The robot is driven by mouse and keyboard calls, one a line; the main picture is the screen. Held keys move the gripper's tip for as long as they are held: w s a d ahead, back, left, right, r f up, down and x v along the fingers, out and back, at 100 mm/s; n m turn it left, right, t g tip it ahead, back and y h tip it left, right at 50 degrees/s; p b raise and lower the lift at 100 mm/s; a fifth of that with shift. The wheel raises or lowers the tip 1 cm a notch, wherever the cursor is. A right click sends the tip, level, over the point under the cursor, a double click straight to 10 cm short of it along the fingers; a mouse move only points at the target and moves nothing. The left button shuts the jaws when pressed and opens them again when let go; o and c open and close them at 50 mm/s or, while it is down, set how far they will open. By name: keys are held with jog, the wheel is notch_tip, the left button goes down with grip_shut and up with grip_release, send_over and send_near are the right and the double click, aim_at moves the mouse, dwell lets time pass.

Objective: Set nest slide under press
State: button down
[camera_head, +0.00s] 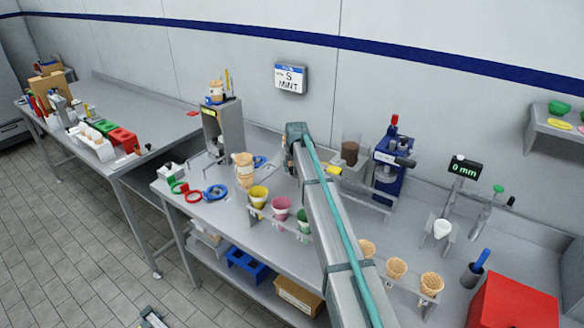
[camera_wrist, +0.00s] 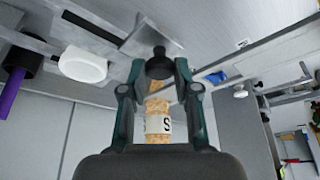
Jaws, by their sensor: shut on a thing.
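In the wrist view my gripper (camera_wrist: 158,72) has its two fingers closed around a dark round knob (camera_wrist: 158,62); which part the knob belongs to is unclear. A tan piece with an "S" label (camera_wrist: 158,125) shows between the fingers, nearer the camera. In the head view my arm runs up the picture and hides its own fingertips. The blue press (camera_head: 390,165), with a red-topped handle, stands right of the arm's end. A low metal slide rail (camera_head: 362,196) shows in front of it, partly behind the arm. I cannot tell the nest's exact place under the press.
Yellow, pink and green cups (camera_head: 281,207) stand in a rack left of my arm. Waffle cones (camera_head: 397,268) stand to its right. A grey stand (camera_head: 222,130), a 0 mm display (camera_head: 465,167) and a red box (camera_head: 513,303) are also on the bench.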

jog(key=s+d+b, duration=0.2)
jog(key=s+d, duration=0.3)
jog(key=d, duration=0.1)
jog(key=shift+s+d, duration=0.25)
jog(key=shift+d, duration=0.15)
jog(key=c, duration=0.9)
grip_release()
jog(key=shift+o, duration=0.2)
jog(key=shift+r, duration=0.15)
jog(key=v, duration=1.1)
jog(key=shift+s+r, duration=0.25)
jog(key=shift+r, duration=0.1)
